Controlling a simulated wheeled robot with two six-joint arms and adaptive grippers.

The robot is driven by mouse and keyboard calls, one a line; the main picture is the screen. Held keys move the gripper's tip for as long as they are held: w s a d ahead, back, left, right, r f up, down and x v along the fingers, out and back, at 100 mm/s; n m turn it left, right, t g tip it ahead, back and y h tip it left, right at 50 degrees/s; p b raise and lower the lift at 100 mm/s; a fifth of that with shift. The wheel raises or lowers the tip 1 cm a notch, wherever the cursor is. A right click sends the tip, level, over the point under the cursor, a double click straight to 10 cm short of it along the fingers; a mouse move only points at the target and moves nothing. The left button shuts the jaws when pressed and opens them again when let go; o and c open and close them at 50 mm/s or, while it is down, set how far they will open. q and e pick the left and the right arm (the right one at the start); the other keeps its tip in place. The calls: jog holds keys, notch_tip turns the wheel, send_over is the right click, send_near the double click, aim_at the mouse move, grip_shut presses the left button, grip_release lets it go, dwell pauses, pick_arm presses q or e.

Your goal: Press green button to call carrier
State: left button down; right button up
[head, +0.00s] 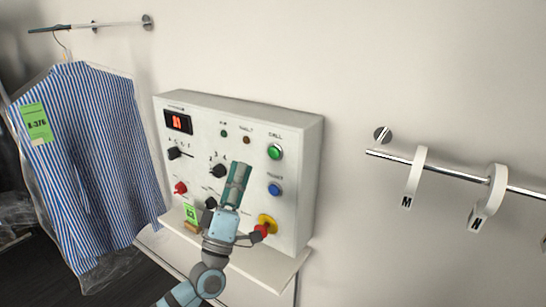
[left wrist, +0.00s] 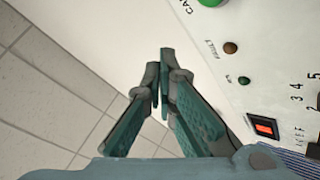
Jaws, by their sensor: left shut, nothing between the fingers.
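The green button (head: 275,152) sits at the upper right of the white control panel (head: 303,170), under a label that reads CALL. It also shows partly at the top edge of the left wrist view (left wrist: 211,2). My left gripper (head: 241,168) is shut and empty in front of the panel. In the head view its tips are left of the green button and a little below it. In the left wrist view the fingertips (left wrist: 166,58) meet, apart from the button. My right gripper is in neither view.
The panel also bears a blue button (head: 274,189), a red and yellow knob (head: 267,224), black knobs and a red display (head: 178,121). A shelf (head: 283,268) juts out below. A bagged striped shirt (head: 85,165) hangs left. A rail (head: 455,173) with white size markers is right.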

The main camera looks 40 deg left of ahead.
aim_at(274, 153)
pick_arm(q)
jog(key=w+b, duration=0.4)
jog(key=w, duration=0.3)
jog(key=shift+f, duration=0.1)
jog(key=shift+w, duration=0.25)
dwell(1.0)
jog(key=shift+w, duration=0.25)
